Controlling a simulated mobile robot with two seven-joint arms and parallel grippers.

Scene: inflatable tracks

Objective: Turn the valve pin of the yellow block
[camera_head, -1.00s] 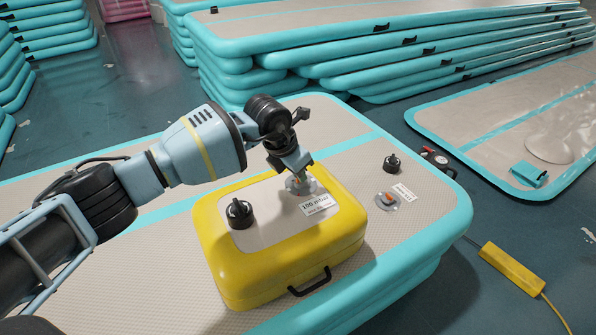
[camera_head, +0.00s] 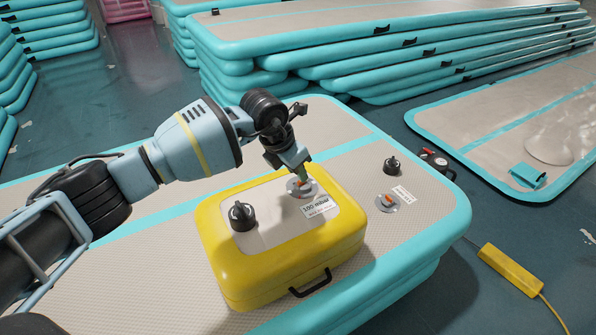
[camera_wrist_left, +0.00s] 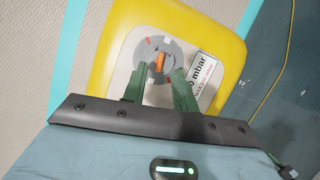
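The yellow block (camera_head: 226,270) lies on the beige and teal mat, with a grey panel on top. Its valve is a grey disc (camera_head: 293,193) beside a "100 mbar" label (camera_head: 317,207). In the left wrist view, the disc (camera_wrist_left: 176,50) has red and white marks and an orange valve pin (camera_wrist_left: 159,62) at its centre. My left gripper (camera_head: 303,178) is above the valve, fingers pointing down. In the left wrist view, its green fingers (camera_wrist_left: 157,76) are apart, with the pin showing in the gap near their tips. I cannot tell whether they touch it. My right gripper is not in view.
A black cap (camera_head: 242,214) stands on the block's panel, left of the valve. The mat (camera_head: 420,205) bears another valve (camera_head: 387,203) with an orange pin and a black cap (camera_head: 391,165). A yellow box (camera_head: 511,269) with a cable lies on the floor at right.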

